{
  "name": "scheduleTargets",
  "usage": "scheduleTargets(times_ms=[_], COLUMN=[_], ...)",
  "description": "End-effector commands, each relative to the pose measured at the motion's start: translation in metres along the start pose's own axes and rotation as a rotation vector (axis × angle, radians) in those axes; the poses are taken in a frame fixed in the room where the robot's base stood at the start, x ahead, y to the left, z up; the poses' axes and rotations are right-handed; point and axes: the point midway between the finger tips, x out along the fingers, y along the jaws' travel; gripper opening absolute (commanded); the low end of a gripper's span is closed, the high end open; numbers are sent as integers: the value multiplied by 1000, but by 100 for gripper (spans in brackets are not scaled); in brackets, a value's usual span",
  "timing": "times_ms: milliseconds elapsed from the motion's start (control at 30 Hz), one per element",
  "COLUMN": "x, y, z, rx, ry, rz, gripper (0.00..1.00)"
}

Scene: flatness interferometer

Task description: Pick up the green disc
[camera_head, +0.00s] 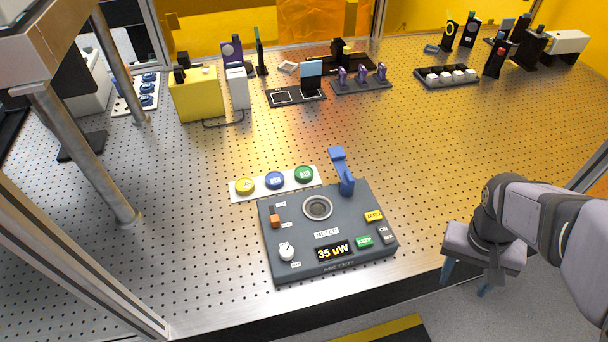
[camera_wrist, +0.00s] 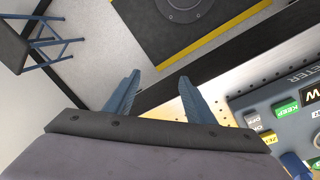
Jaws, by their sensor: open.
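The green disc (camera_head: 304,173) lies at the right end of a white strip (camera_head: 241,193) in the head view, beside a blue disc (camera_head: 275,180) and a yellow disc (camera_head: 245,186). My gripper (camera_head: 465,284) is off the table's front edge at the right, well away from the discs. In the wrist view my gripper (camera_wrist: 158,82) shows two blue fingers spread apart with nothing between them.
A dark meter box (camera_head: 290,255) with knobs, buttons and a raised blue lever (camera_head: 342,172) stands just in front of the strip. A yellow block (camera_head: 196,97) and several optical parts stand farther back. The perforated table between is mostly clear.

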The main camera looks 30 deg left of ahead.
Motion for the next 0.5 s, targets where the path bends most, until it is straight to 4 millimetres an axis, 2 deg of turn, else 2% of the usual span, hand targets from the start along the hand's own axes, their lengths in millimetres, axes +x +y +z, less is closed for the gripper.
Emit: scheduleTargets(times_ms=[33,200,367,500], x=[-4,-26,-50,-73], y=[-11,-46,-94,-144], z=[-20,-82,-132,-163], rx=[-14,-5,35,98], ry=[11,81,192,324], rz=[34,164,273,346], gripper=[50,50,50,50])
